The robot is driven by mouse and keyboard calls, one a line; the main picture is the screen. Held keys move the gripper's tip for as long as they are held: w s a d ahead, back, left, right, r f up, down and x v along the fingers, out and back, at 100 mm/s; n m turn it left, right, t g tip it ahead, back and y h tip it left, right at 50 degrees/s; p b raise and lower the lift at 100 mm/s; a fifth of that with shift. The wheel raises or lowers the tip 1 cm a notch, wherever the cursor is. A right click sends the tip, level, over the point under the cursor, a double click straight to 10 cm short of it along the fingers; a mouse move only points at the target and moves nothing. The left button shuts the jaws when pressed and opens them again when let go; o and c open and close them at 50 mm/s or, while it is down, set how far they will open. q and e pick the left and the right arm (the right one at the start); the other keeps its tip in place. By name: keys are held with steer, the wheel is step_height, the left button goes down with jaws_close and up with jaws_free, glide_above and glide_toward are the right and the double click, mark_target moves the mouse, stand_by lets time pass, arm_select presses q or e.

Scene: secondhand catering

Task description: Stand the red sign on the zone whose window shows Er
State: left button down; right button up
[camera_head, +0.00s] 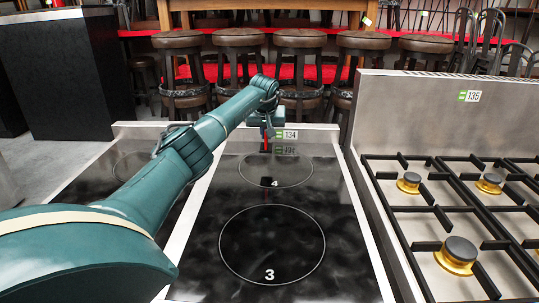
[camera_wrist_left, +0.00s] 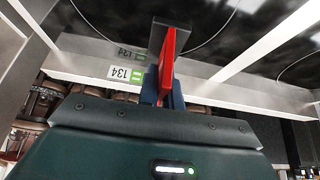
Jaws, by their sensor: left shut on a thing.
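The red sign (camera_head: 265,144) is a thin upright strip in the head view, over the back of the cooktop near the rear zone. In the left wrist view the red sign (camera_wrist_left: 167,62) has a dark grey end piece (camera_wrist_left: 171,35). My left gripper (camera_wrist_left: 163,98) is shut on the red sign. In the head view my left gripper (camera_head: 265,127) is small and partly hidden by its own arm. I cannot tell whether the sign touches the glass. The rear zone (camera_head: 292,184) is marked 4 and the front zone (camera_head: 272,284) is marked 3. No window reading Er is legible. My right gripper is out of view.
A gas hob (camera_head: 423,215) with black grates and a tall steel back panel (camera_head: 430,110) stands to the right. A green-and-white 134 tag (camera_head: 287,134) is on the cooktop's rear edge. Several stools (camera_head: 298,42) stand behind. The front zone's glass is bare.

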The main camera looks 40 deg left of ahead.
mark_target(267, 147)
arm_select(q)
steer(key=shift+f, duration=2.9)
steer(key=shift+f, duration=0.15)
steer(key=c, duration=1.6)
jaws_free()
steer(key=shift+o, duration=0.2)
steer(key=shift+s+d+r, duration=0.1)
steer(key=shift+r, duration=0.4)
steer(key=v, duration=1.1)
steer(key=shift+s+d+r, duration=0.1)
